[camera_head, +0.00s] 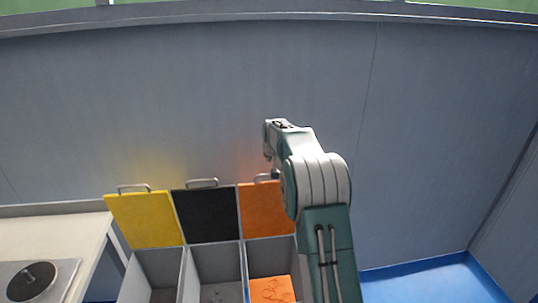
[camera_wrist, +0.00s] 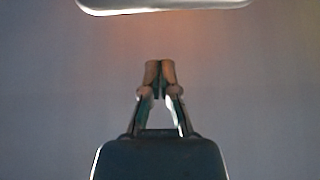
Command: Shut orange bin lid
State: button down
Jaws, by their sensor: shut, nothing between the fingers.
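The orange bin lid (camera_head: 262,212) stands open and raised at the back of the right-hand bin in the head view. A metal handle (camera_head: 265,177) sits on its top edge, partly hidden by my arm. The orange bin (camera_head: 257,262) below it is open, with an orange piece (camera_head: 270,289) inside. In the wrist view my gripper (camera_wrist: 160,68) is shut with its fingertips together and nothing between them, against a grey wall. In the head view my arm's end is near the top of the orange lid, and its fingers are hidden.
A yellow lid (camera_head: 145,219) and a black lid (camera_head: 207,215) stand open to the left, over open grey bins. A pale table (camera_head: 60,236) with a metal plate is at the far left. The grey wall (camera_head: 200,90) is behind. Blue floor (camera_head: 425,282) is clear at right.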

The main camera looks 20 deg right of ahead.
aim_at(269, 182)
jog(key=s+a+f, duration=0.2)
jog(key=shift+s, duration=0.4)
jog(key=shift+s+d, duration=0.1)
jog(key=shift+d, duration=0.25)
jog(key=shift+a, duration=0.25)
